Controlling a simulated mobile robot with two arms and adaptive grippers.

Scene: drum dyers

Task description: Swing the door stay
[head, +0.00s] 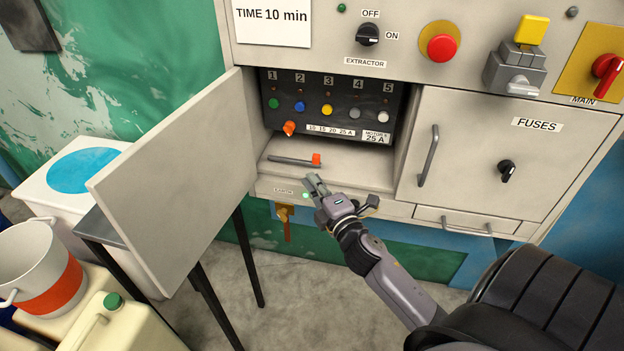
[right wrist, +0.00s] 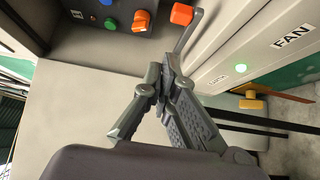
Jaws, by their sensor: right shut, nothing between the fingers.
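A thin grey rod with an orange tip, which looks like the door stay (head: 292,161), lies along the ledge of the open fuse compartment. It also shows in the right wrist view (right wrist: 188,32), with its orange end (right wrist: 181,14) near the top. The compartment's grey door (head: 175,185) stands swung open to the left. My right gripper (head: 316,184) is shut and empty just in front of and below the orange tip, apart from it as far as I can tell. In the right wrist view its fingertips (right wrist: 165,68) are below the rod. My left gripper is out of view.
The fuse panel (head: 330,106) with coloured knobs is at the back of the compartment. A closed FUSES door (head: 500,150) with a handle is on the right. A yellow-orange lever (head: 284,213) hangs below the ledge. A bucket (head: 38,268) and jerrycan (head: 120,325) stand at lower left.

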